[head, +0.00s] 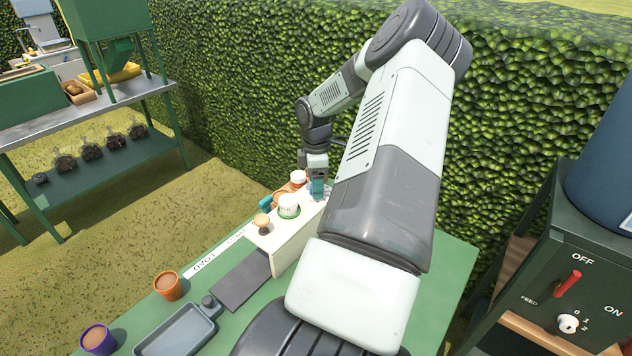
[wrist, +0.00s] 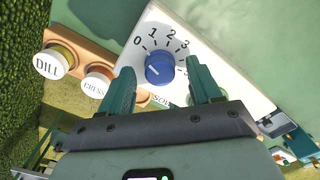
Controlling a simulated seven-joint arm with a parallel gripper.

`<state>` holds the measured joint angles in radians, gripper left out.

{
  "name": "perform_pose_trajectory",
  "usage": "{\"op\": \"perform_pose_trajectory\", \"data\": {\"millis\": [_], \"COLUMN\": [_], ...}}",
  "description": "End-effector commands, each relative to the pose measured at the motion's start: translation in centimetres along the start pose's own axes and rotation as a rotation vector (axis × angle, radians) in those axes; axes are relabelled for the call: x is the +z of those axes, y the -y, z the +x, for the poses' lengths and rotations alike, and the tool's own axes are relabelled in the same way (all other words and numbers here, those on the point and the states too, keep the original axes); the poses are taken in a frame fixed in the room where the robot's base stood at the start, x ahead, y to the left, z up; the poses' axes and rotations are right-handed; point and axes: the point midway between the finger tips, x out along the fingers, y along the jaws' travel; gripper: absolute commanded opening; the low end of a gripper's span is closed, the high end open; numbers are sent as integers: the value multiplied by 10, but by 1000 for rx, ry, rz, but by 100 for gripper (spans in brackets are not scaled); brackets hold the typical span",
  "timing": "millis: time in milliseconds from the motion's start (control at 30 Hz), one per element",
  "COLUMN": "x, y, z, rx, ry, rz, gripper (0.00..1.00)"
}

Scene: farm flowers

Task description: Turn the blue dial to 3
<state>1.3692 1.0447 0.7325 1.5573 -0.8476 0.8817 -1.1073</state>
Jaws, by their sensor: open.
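The blue dial (wrist: 160,68) sits on a white panel (wrist: 205,45) in the wrist view. Printed numbers 0, 1, 2 and 3 curve around its upper side, with further marking at the right partly covered by a finger. A small pale mark shows on the dial's left part; its exact reading is hard to tell. My gripper (wrist: 162,72) is open, its teal fingers on either side of the dial, apart from it as far as I can see. In the head view my gripper (head: 318,188) is over the far end of the white box (head: 290,238), mostly hiding the dial.
Jars labelled DILL (wrist: 50,62) and CRESS (wrist: 97,80) stand left of the panel. A wooden knob (head: 262,222) and a white-capped jar (head: 289,206) are near the box. Pots and a grey tray (head: 178,330) lie nearer on the green table. A hedge stands behind.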

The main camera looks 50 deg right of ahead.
Motion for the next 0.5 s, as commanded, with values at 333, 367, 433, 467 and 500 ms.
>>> {"op": "perform_pose_trajectory", "data": {"millis": [333,367,433,467,500], "x": [0,0,0,0,0], "y": [0,0,0,0,0], "z": [1,1,1,1,1], "rx": [1,1,0,0,0], "ry": [0,0,0,0,0], "rz": [1,1,1,1,1], "gripper": [53,48,37,33,27]}}
